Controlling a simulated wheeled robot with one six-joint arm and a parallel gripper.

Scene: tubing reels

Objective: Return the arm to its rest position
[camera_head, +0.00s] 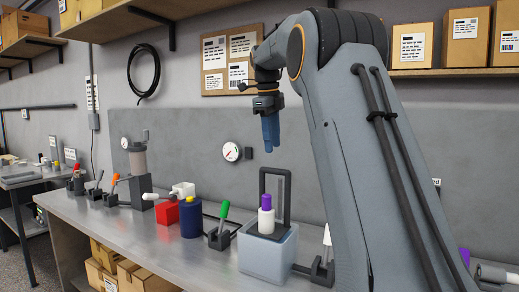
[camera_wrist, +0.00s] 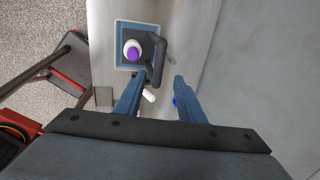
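My arm is raised over the workbench in the head view, with the elbow up at the top and the wrist hanging down. My gripper (camera_head: 270,148) points down above the bench, with its blue fingers in the air near the back wall. In the wrist view the two fingers of my gripper (camera_wrist: 159,78) stand apart with nothing held between them. A white bottle with a purple cap (camera_head: 266,216) stands in a pale blue box (camera_head: 268,262), below my gripper. The bottle (camera_wrist: 133,52) and box (camera_wrist: 120,27) also show in the wrist view, beyond the fingertips.
A black frame (camera_head: 284,184) rises by the box. A green-handled lever (camera_head: 222,222), a blue canister (camera_head: 191,220) and a red block (camera_head: 167,213) stand to the left on the workbench (camera_head: 160,255). A gauge (camera_head: 232,152) is on the back wall. Shelves with cartons (camera_head: 466,34) hang above.

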